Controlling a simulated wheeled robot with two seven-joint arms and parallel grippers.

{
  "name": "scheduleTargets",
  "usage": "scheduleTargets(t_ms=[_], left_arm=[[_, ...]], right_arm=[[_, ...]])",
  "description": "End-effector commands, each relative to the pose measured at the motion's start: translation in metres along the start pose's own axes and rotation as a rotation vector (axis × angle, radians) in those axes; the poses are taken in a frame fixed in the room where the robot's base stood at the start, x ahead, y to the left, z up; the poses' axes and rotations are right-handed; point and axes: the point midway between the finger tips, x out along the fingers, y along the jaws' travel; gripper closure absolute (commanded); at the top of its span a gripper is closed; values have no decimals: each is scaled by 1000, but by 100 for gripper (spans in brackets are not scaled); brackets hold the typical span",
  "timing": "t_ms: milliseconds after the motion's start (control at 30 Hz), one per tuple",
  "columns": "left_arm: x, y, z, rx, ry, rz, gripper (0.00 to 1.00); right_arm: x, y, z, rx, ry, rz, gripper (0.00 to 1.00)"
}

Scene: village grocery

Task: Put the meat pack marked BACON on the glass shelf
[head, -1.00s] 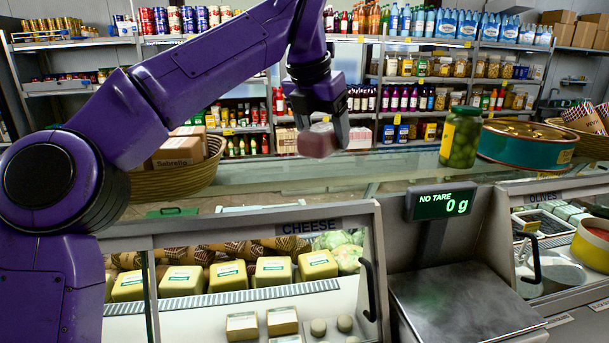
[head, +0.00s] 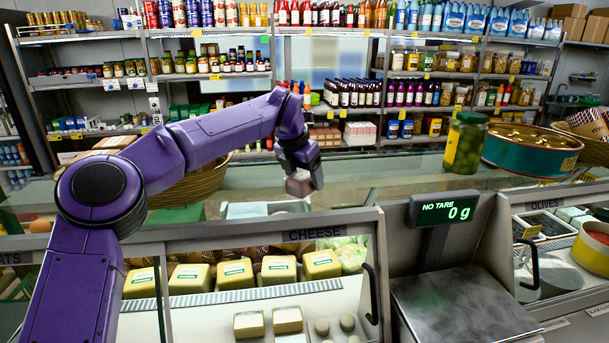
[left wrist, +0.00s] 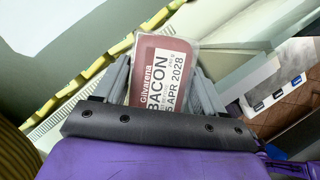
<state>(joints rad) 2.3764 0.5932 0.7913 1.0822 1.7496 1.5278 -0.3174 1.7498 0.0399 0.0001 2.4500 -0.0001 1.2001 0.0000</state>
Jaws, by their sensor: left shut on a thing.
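The meat pack marked BACON (left wrist: 150,70) is reddish with a white label, and its lettering reads clearly in the left wrist view. My left gripper (left wrist: 165,88) is shut on it, with a grey finger on either side. In the head view the pack (head: 297,186) hangs below my left gripper (head: 303,180), over the counter behind the CHEESE case. The glass shelf (head: 400,178) runs across the top of the counter. I cannot tell whether the pack touches it. My right gripper is not in view.
A jar of olives (head: 465,143) and a large green tin (head: 530,148) stand on the counter at the right. A wicker basket (head: 190,187) is behind my left arm. The scale (head: 455,300) is empty, showing 0 g. The glass between pack and jar looks clear.

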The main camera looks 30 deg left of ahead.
Motion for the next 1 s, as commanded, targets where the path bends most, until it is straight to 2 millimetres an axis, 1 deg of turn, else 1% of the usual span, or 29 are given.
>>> scheduleTargets(t_ms=[133, 167, 200, 233, 500, 567, 633, 733, 800, 900, 1000], left_arm=[[2, 0, -1, 1, -1, 0, 75], [3, 0, -1, 1, 0, 0, 26], [2, 0, -1, 1, 0, 0, 13], [2, 0, -1, 1, 0, 0, 4], [1, 0, 0, 1, 0, 0, 4], [-3, 0, 1, 1, -1, 1, 4], [-9, 0, 0, 0, -3, 1, 4], [-31, 0, 0, 0, -5, 2, 4], [-50, -1, 0, 0, -6, 1, 4], [-77, -1, 0, 0, -5, 1, 4], [-99, -1, 0, -1, -3, 0, 4]], right_arm=[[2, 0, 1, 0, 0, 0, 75], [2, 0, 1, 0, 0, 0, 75], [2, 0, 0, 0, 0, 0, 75], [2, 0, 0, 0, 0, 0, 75], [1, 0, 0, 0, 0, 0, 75], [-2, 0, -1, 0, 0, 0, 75], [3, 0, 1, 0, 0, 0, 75], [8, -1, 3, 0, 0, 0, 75], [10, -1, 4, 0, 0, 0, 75], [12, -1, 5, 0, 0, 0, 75], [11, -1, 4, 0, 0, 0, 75]])
